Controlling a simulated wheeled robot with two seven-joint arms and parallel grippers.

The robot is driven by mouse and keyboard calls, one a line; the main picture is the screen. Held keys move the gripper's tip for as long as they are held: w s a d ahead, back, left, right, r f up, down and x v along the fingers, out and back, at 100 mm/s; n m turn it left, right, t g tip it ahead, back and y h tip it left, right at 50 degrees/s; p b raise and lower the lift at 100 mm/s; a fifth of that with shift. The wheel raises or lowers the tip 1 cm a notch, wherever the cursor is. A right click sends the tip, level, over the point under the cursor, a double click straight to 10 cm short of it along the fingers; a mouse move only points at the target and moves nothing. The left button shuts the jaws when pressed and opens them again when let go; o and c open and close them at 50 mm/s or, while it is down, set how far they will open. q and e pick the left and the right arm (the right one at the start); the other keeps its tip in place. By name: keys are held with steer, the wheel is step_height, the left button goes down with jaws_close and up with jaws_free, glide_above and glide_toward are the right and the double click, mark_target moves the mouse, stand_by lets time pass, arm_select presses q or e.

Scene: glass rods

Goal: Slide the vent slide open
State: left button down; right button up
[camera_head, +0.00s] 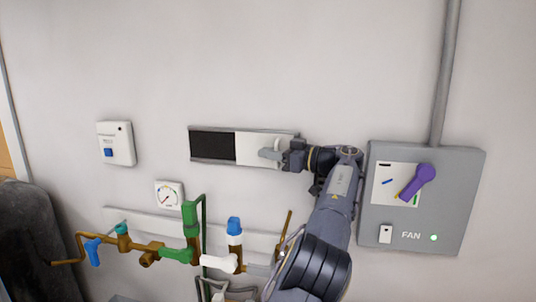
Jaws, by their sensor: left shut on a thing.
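The vent (212,160) is a long, low frame on the wall. Its left part shows a dark opening, and the pale vent slide (249,149) covers the part to the right of it. My left gripper (272,154) is at the right part of the slide, shut on the slide's handle. The gripper and wrist hide the handle and the right end of the frame. My right gripper is not in view.
A grey fan box (470,200) with a purple knob (417,181) and a lit green lamp is to the right. A white switch box (117,144) is at the left. The wall above is clear.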

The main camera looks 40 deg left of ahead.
arm_select(q)
steer(key=c, duration=1.8)
jaws_free()
steer(key=shift+o, duration=0.2)
steer(key=v, duration=0.8)
